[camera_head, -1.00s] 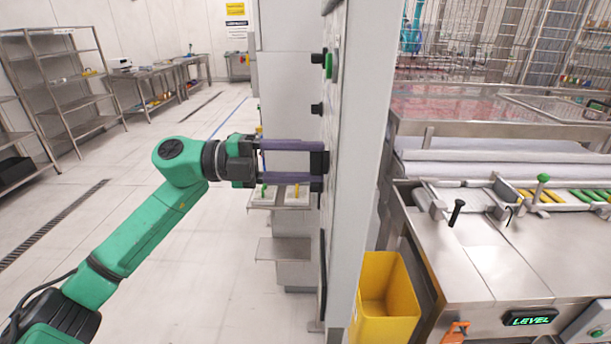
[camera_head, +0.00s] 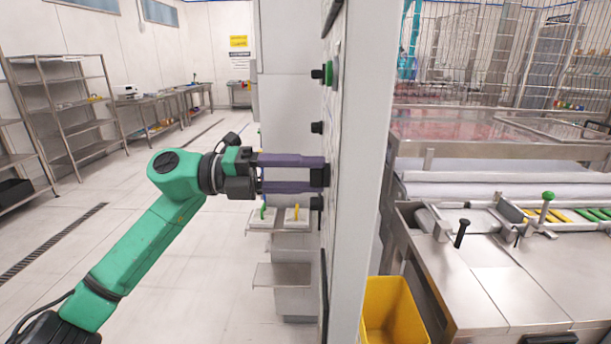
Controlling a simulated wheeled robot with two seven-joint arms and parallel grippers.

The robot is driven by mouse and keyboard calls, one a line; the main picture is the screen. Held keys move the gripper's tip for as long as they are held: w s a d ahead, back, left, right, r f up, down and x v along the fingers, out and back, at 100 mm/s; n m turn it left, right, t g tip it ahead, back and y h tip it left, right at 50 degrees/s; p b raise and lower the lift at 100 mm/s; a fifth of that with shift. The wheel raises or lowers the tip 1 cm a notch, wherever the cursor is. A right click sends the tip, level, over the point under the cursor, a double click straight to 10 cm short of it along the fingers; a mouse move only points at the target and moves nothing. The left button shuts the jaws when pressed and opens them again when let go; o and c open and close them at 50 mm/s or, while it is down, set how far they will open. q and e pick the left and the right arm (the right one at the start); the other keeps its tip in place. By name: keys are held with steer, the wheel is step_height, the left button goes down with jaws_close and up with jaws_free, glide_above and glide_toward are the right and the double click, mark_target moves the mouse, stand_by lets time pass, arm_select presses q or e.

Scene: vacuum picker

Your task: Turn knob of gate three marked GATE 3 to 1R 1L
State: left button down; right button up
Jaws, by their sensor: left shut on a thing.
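My left gripper (camera_head: 322,174) is at the left face of the tall grey panel cabinet (camera_head: 364,130). Its two long purple fingers reach right and are shut on a black knob (camera_head: 325,175) on that face. The panel is seen nearly edge-on, so the GATE 3 label and the knob's pointer marks cannot be read. Other black knobs stick out of the same face, one above (camera_head: 317,127) and one below (camera_head: 316,203). A green-rimmed control (camera_head: 330,74) sits higher up. My right gripper is not in view.
A yellow bin (camera_head: 392,312) stands right of the panel, by a steel machine table (camera_head: 500,270) with levers. Small trays (camera_head: 283,218) stand below the gripper. Steel shelves (camera_head: 65,110) and benches line the far left. The floor at left is clear.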

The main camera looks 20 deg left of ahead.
arm_select(q)
steer(key=shift+c, duration=1.4)
jaws_free()
steer(key=shift+a, duration=0.1)
steer(key=b+v, duration=0.4)
steer(key=v, duration=1)
steer(key=shift+a, duration=0.2)
steer(key=shift+s+f, duration=0.1)
